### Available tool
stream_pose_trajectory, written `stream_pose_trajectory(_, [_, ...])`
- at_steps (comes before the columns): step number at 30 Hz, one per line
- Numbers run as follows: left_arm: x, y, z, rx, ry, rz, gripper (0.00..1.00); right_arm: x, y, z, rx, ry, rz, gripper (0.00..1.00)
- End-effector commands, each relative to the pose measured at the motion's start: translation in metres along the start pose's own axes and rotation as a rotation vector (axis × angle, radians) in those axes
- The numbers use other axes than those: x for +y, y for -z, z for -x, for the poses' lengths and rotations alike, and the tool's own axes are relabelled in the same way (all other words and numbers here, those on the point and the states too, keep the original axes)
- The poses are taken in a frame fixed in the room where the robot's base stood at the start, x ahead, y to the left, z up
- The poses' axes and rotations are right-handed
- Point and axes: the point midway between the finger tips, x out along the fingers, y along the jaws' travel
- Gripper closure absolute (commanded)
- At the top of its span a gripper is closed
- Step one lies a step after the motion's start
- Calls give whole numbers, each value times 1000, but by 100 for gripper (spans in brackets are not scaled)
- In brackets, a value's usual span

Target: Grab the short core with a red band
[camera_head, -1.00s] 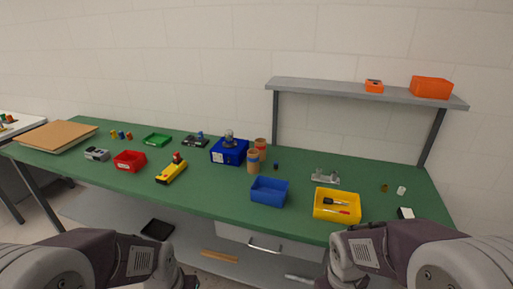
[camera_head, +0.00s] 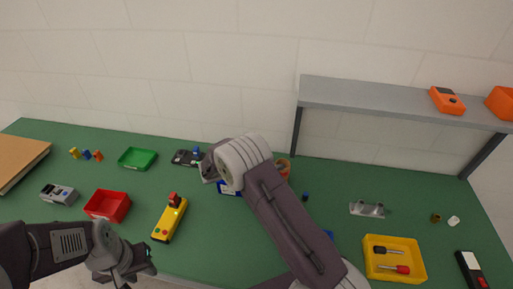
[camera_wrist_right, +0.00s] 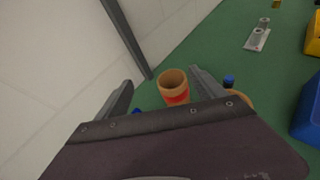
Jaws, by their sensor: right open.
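The short core with a red band (camera_wrist_right: 173,84) stands upright with its open top showing in the right wrist view. In the head view only part of the core (camera_head: 284,165) shows behind my right arm. My right gripper (camera_wrist_right: 162,76) is open, its fingers to either side of the core in the picture; I see no contact. In the head view my right arm hides the gripper's fingers. A second tan core (camera_wrist_right: 241,97) is partly hidden behind the right finger. My left gripper (camera_head: 128,272) is low at the front left edge, away from the cores; its jaws are unclear.
A small blue-topped piece (camera_wrist_right: 229,80) stands near the cores. A blue box (camera_head: 230,188) is partly behind my right arm. A shelf post (camera_wrist_right: 128,38) rises close by. A yellow bin (camera_head: 394,275) with tools is at right; red (camera_head: 108,206) and green (camera_head: 138,158) trays are left.

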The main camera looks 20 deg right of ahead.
Motion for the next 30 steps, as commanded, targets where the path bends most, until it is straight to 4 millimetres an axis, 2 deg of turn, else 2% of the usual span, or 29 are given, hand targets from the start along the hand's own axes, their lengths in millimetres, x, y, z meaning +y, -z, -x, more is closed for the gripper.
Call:
stream_pose_trajectory(1, [0, 1, 12, -1, 0, 0, 64, -1, 6, 5, 0, -2, 34, 21])
stream_pose_trajectory(4, [0, 2, 20, -1, 0, 0, 64, -6, 22, 9, 0, -4, 90, 21])
stream_pose_trajectory(11, [0, 2, 22, -2, 0, 0, 64, -6, 28, 12, 2, -13, 107, 21])
stream_pose_trajectory(19, [1, 4, 38, -1, 0, 0, 64, -7, 26, -23, 3, -9, 107, 21])
stream_pose_trajectory(23, [1, 4, 40, -1, 0, 0, 64, -6, 27, -29, 2, -12, 106, 21])
stream_pose_trajectory(27, [1, 6, 57, -1, 0, 0, 64, -9, 28, -54, 3, -7, 107, 21])
stream_pose_trajectory(30, [1, 6, 60, -1, 0, 0, 64, -8, 30, -70, 3, -9, 105, 21])
